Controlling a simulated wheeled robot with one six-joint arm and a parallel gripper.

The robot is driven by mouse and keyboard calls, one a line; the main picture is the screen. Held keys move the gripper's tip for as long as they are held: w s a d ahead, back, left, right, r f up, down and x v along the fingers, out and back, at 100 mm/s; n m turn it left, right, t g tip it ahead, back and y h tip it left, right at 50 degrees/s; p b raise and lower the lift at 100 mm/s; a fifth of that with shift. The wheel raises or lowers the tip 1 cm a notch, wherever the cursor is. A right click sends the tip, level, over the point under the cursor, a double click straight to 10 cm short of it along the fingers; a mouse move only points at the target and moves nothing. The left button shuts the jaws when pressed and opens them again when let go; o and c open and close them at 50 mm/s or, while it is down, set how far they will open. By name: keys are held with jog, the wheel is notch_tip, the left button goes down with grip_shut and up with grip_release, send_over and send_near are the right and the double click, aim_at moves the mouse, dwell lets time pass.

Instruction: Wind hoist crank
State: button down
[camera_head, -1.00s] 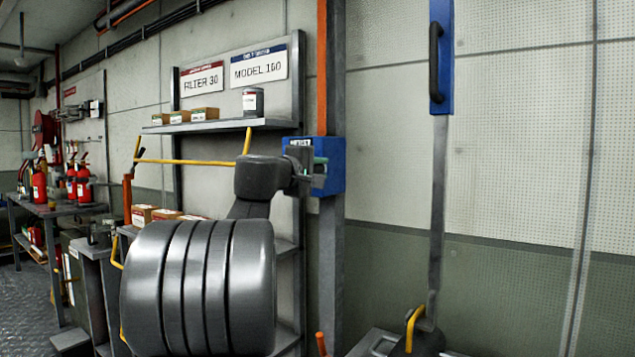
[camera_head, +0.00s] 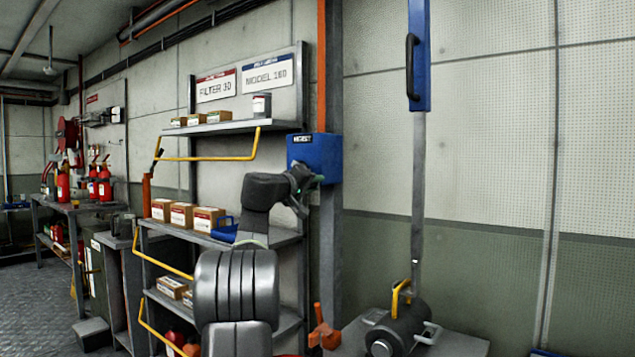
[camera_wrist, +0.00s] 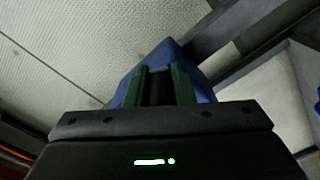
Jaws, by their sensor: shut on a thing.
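The blue hoist box (camera_head: 314,153) is fixed to the grey wall post, with a small label on its front. My gripper (camera_head: 314,181) is at the box's lower edge in the head view. In the wrist view my gripper (camera_wrist: 162,76) has its two green fingers closed on a dark upright piece, which appears to be the crank handle (camera_wrist: 160,90). The blue box (camera_wrist: 174,54) shows just behind the fingers. The rest of the crank is hidden by the fingers and my wrist.
Shelves (camera_head: 225,127) with small boxes and yellow rails stand left of the post. Right of it, a blue lift bar (camera_head: 420,75) hangs over a grey cylinder (camera_head: 395,328) with a yellow hook. An orange fitting (camera_head: 324,335) sits low on the post.

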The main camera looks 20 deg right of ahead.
jog(key=shift+w+a+f, duration=0.35)
jog(key=shift+f, duration=0.25)
jog(key=c, duration=1.4)
grip_release()
jog(key=shift+w, duration=0.1)
jog(key=shift+c, duration=0.2)
jog(key=shift+o, duration=0.9)
jog(key=shift+w+a, duration=0.15)
jog(key=shift+r, duration=0.1)
jog(key=shift+s, duration=0.2)
jog(key=shift+s+a, duration=0.2)
jog(key=v, duration=1.3)
jog(key=shift+b, duration=0.3)
